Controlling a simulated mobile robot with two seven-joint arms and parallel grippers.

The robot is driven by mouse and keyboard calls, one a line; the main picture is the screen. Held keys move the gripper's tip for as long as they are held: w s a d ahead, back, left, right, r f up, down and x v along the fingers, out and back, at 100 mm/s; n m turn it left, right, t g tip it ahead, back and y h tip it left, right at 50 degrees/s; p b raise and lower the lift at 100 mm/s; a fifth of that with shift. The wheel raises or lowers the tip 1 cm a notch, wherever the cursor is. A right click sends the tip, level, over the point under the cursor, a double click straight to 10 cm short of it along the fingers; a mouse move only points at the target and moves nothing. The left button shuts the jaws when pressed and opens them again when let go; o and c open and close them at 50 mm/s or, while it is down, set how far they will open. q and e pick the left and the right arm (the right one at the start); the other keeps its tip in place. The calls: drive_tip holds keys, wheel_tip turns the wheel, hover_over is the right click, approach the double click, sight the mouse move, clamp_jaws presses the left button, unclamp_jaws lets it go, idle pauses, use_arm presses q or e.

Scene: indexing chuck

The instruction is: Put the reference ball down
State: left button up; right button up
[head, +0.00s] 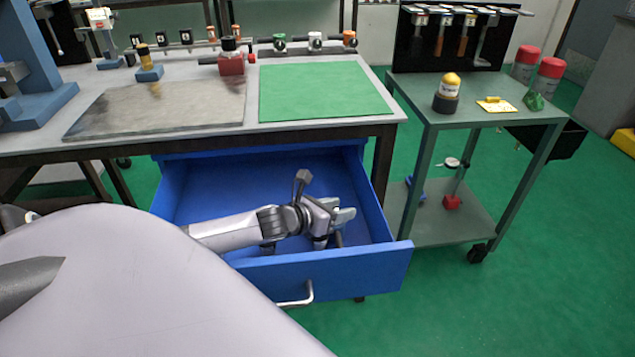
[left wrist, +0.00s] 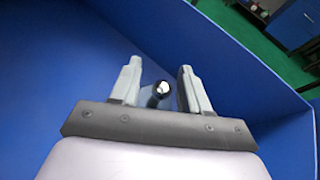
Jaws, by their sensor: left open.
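My left gripper (head: 338,222) reaches down into the open blue drawer (head: 330,276). In the left wrist view its two pale fingers (left wrist: 159,68) are spread apart. There is a visible gap between the ball and each finger. The ball appears to be down in the drawer, but its contact with the drawer floor is hidden. In the head view the gripper mostly hides it. My right gripper is not in view.
The drawer sits under a workbench (head: 200,141) with a green mat (head: 322,92) and a grey plate (head: 160,108). A green cart (head: 500,95) with a yellow-topped container (head: 448,88) stands to the right. The visible drawer floor around the gripper is clear.

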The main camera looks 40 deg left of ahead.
use_arm(q)
drive_tip(key=p+v, duration=0.1)
drive_tip(key=v, duration=1)
drive_tip(key=shift+p, duration=0.3)
drive_tip(key=shift+r, duration=0.1)
